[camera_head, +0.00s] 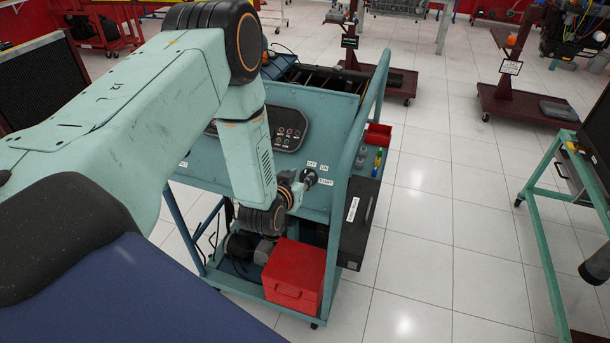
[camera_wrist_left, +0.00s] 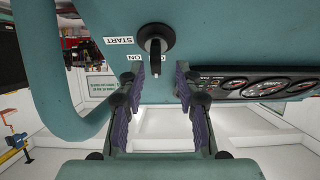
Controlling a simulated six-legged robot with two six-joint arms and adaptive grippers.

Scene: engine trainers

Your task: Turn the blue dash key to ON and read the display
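The dash key switch (camera_head: 308,177) is a round dark knob on the teal engine trainer's sloping panel, beside OFF, ON and START labels. In the left wrist view the knob (camera_wrist_left: 154,42) shows black with a narrow grip; no blue is clear. START and ON labels appear upside down there. My left gripper (camera_head: 297,186) is at the key in the head view. In the left wrist view its purple-padded fingers (camera_wrist_left: 160,72) are open and apart, with the key's grip near the gap between their tips. Contact cannot be told. No display reading is legible. My right gripper is not in view.
A dark gauge panel (camera_head: 287,128) is on the same dash, partly behind my arm; its gauges (camera_wrist_left: 265,88) show in the wrist view. A teal tube rail (camera_head: 365,120) runs close beside the key. A red box (camera_head: 295,275) sits below.

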